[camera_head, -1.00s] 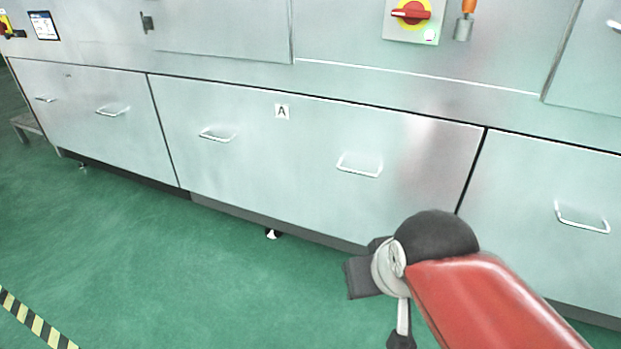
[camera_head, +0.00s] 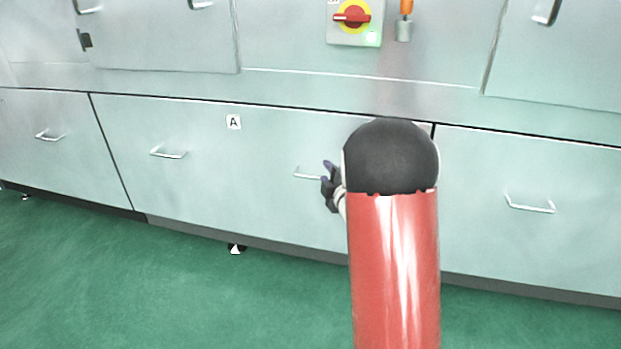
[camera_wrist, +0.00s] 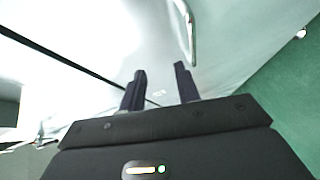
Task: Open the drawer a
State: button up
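Drawer A (camera_head: 235,185) is a wide pale metal front, closed, marked with a white "A" label (camera_head: 233,122). It has a left handle (camera_head: 168,153) and a right handle (camera_head: 305,174), both thin metal bars. My gripper (camera_head: 327,175) is at the right end of the right handle, partly hidden behind my arm. In the wrist view my gripper (camera_wrist: 160,69) has its two dark fingers apart with nothing between them. A bar handle (camera_wrist: 190,30) lies ahead, in line with the right finger's tip rather than between the fingers. I cannot tell whether they touch.
Closed drawers with handles stand on both sides, the left one (camera_head: 45,155) and the right one (camera_head: 530,235). A red rotary switch (camera_head: 352,17) is above drawer A. The green floor (camera_head: 130,290) in front is clear.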

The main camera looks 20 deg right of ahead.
aim_at(312, 177)
notch_tip(312, 177, down, 7)
jog(key=n+t+y, duration=0.2)
jog(key=n+y, duration=0.2)
jog(key=n, duration=0.2)
jog(key=p+x, duration=0.1)
jog(key=x, duration=0.7)
jog(key=shift+w, duration=0.15)
jog(key=shift+c, duration=0.2)
grip_shut()
